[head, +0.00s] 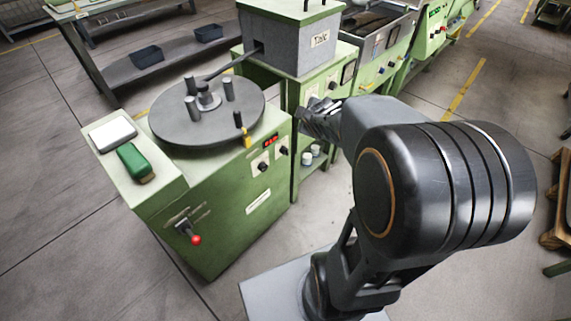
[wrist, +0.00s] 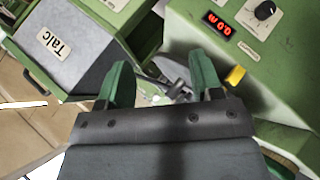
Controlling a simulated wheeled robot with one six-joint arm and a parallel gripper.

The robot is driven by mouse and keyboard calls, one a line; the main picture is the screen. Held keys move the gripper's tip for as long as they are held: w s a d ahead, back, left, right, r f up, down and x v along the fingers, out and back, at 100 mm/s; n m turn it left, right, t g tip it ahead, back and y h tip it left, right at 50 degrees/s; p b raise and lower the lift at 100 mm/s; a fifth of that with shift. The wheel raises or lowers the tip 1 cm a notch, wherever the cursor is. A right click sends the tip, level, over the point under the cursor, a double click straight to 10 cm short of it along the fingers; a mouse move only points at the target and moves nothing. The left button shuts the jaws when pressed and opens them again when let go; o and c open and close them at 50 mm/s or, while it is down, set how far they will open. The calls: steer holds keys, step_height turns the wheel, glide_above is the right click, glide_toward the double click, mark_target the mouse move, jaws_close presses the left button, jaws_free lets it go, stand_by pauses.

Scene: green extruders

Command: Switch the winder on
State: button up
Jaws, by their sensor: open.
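The winder (head: 235,225) is a green cabinet with a round grey turntable (head: 185,125) carrying several upright pegs. Its front right has a lit red display (head: 271,139) and two dark knobs on pale plates; a lever with a red ball (head: 196,239) is at the lower left. In the wrist view the display (wrist: 217,24) and a black knob (wrist: 265,10) show at upper right. A yellow piece (wrist: 235,76) shows at the panel's edge. My gripper (wrist: 162,84) is open and empty, its green fingers apart. In the head view my gripper (head: 308,122) is right of the winder's panel, apparently not touching it.
The grey Talc box (head: 290,40) stands on a green machine behind the winder; it also shows in the wrist view (wrist: 65,50). A white block (head: 112,133) and a green block (head: 136,163) lie on the winder's left shelf. Floor left of the winder is clear.

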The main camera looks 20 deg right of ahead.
steer(key=w+d+f+n+t+b, duration=0.2)
steer(key=w+d+f+n+b, duration=0.15)
steer(key=f, duration=0.35)
steer(key=n+t+y+b, duration=0.3)
steer(key=n+y+b, duration=0.5)
steer(key=n, duration=0.5)
glide_toward(285, 151)
steer(key=d+r, duration=0.3)
steer(key=d, duration=0.2)
step_height(285, 151, down, 6)
steer(key=s+n+y+b, duration=0.3)
steer(key=n+y+b, duration=0.1)
steer(key=n, duration=0.1)
steer(key=r+b+x, duration=0.1)
steer(key=x, duration=1.2)
steer(key=shift+w+t+b, duration=0.2)
steer(key=shift+t+b, duration=0.2)
steer(key=shift+f, duration=0.1)
